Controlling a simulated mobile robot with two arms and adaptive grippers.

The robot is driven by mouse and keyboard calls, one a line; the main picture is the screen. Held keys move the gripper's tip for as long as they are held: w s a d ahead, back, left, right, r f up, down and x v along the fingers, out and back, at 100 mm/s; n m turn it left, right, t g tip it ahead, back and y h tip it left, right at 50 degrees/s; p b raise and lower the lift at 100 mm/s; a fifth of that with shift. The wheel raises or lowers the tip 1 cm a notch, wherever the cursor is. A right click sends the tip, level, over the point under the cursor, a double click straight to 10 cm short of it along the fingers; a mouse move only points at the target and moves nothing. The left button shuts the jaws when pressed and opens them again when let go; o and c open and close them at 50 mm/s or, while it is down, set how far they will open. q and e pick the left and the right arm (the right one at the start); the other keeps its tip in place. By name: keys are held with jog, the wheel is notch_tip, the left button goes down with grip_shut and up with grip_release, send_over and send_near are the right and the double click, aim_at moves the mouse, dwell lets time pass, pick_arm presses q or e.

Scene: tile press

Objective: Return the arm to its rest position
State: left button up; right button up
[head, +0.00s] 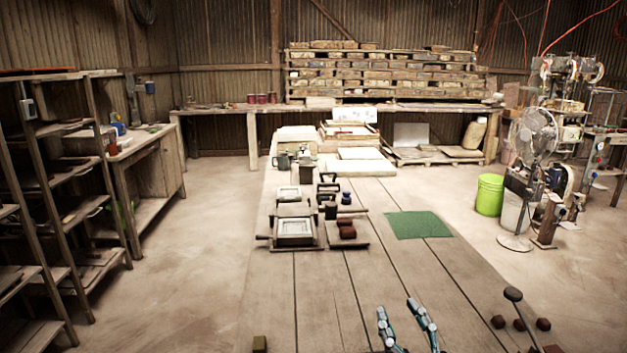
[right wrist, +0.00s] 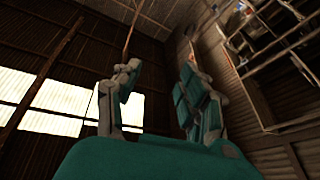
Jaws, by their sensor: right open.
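My right gripper (head: 405,312) shows at the bottom of the head view, over the near part of the wooden table (head: 330,285). Its two teal and grey fingers stand apart, with nothing between them. In the right wrist view the same gripper (right wrist: 158,90) points up toward the corrugated wall and roof, open and empty. My left gripper is in neither view.
A tile press (head: 295,232), dark red blocks (head: 347,232) and a green mat (head: 418,225) lie farther back on the table. The table's middle is clear.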

jog(key=s+d+f+m+g+h, duration=0.3)
jog(key=s+d+f+g+h, duration=0.1)
jog(key=f, duration=0.4)
jog(key=s+d+f+m+g+h, duration=0.3)
jog(key=s+d+f+m+h, duration=0.15)
jog(key=f, duration=0.25)
jog(key=s+f+g, duration=0.2)
jog(key=s+f+n+g, duration=0.1)
jog(key=s+f, duration=0.2)
jog(key=s+f+g+y, duration=0.1)
jog(key=s+f+g, duration=0.1)
jog(key=s, duration=0.1)
jog(key=shift+s+a+f+n+g, duration=0.1)
jog(key=shift+a+f+n+g, duration=0.15)
jog(key=shift+f+g, duration=0.1)
jog(key=s+a+f+n+g+y, duration=0.1)
jog(key=s+a+f+g, duration=0.2)
jog(key=s, duration=0.6)
jog(key=s+f+g, duration=0.3)
jog(key=f, duration=2.4)
jog(key=s+d+f, duration=0.1)
jog(key=s+f, duration=0.6)
jog(key=s, duration=0.1)
jog(key=s+d+f+p, duration=0.1)
jog(key=s+d+f, duration=0.1)
jog(key=s+f, duration=0.5)
jog(key=shift+s+d+f+n+g, duration=0.2)
jog(key=shift+s+d+n+g, duration=0.1)
jog(key=shift+s+n+g, duration=0.25)
